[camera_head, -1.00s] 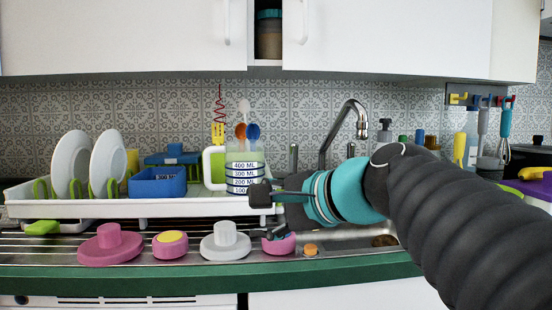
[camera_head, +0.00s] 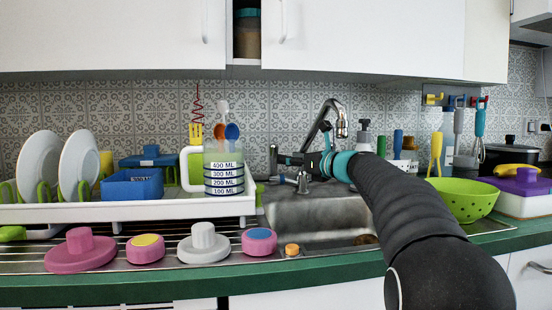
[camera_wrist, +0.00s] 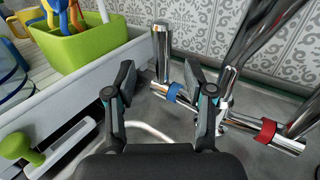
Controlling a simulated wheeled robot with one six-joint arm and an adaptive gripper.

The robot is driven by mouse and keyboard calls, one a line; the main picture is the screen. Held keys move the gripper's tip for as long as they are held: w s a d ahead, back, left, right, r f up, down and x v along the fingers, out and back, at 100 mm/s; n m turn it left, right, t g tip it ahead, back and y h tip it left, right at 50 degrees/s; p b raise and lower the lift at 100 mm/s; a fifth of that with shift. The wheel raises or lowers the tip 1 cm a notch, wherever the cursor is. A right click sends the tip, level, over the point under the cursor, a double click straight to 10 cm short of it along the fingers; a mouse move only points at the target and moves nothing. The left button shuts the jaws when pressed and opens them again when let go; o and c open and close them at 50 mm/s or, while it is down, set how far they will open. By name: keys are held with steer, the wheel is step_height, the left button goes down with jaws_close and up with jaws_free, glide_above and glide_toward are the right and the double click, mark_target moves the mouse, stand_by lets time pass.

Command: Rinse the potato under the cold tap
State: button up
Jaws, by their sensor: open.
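The chrome tap (camera_head: 341,125) rises at the back of the sink, its spout curving over the basin. In the wrist view its cold side carries a blue band (camera_wrist: 173,92) and its hot side a red band (camera_wrist: 266,130). My gripper (camera_wrist: 160,78) is open and empty, with the upright chrome cold handle (camera_wrist: 162,50) beyond and between its fingers; I cannot tell if they touch. In the head view my gripper (camera_head: 288,160) is at the tap's left side. A brown rounded thing (camera_head: 366,239), perhaps the potato, lies low in the sink, partly hidden by my arm.
A white drying rack (camera_head: 120,211) with plates and a measuring jug (camera_head: 223,172) stands left of the sink. Several lids lie in front of it. A green colander (camera_head: 465,200) is at the right. In the wrist view a green caddy (camera_wrist: 85,45) is close at the left.

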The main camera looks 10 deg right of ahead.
mark_target(274, 160)
steer(key=shift+p+x, duration=0.65)
steer(key=shift+x, duration=3.1)
steer(key=shift+w+d, duration=0.1)
steer(key=shift+d, duration=0.05)
jaws_close()
